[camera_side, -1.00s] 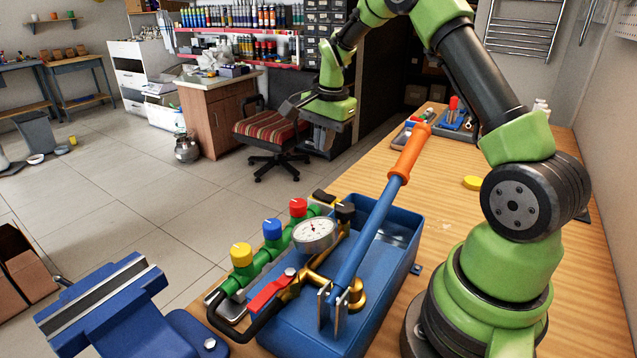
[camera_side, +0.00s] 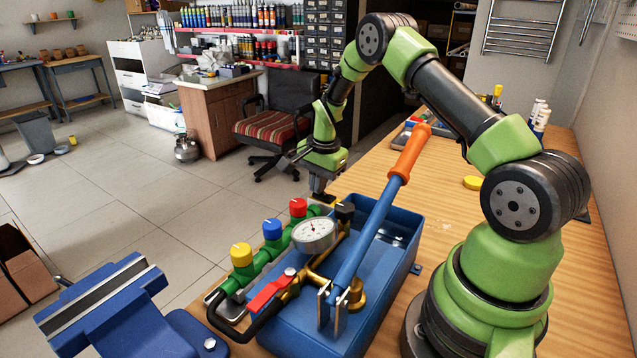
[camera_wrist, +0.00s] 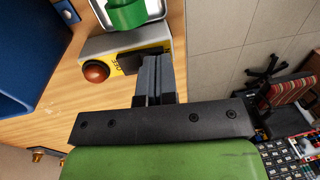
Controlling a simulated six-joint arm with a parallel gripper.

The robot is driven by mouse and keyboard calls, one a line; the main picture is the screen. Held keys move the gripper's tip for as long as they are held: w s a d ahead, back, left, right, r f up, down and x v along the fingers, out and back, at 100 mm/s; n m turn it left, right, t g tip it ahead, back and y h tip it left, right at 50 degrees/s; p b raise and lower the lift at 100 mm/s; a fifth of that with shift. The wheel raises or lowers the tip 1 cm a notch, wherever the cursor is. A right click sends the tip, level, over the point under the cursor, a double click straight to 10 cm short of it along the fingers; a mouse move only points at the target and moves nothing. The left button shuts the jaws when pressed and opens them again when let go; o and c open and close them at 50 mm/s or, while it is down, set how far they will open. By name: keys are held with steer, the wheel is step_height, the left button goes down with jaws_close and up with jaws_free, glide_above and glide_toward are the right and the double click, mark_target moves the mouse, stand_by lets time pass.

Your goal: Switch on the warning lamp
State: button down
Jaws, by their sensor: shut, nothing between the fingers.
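The dome shows no clear glow. My gripper (camera_wrist: 153,60) is shut and empty, its fingertips over the dark end of the box and hiding part of it. Whether they touch it I cannot tell. In the side view my gripper (camera_side: 319,195) points down behind the pressure gauge, by the far end of the green pipe. I cannot make out the box there.
The blue test pump tank (camera_side: 395,280) with its orange-gripped lever (camera_side: 408,155) stands close by. A blue vise (camera_side: 110,310) is front left. The bench beyond the tank is mostly clear.

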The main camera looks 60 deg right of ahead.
steer(key=shift+f, duration=0.2)
steer(key=shift+s+r, duration=0.35)
steer(key=shift+s, duration=0.35)
step_height(320, 180, up, 14)
steer(key=w, duration=0.1)
steer(key=shift+w, duration=0.35)
stand_by(0.5)
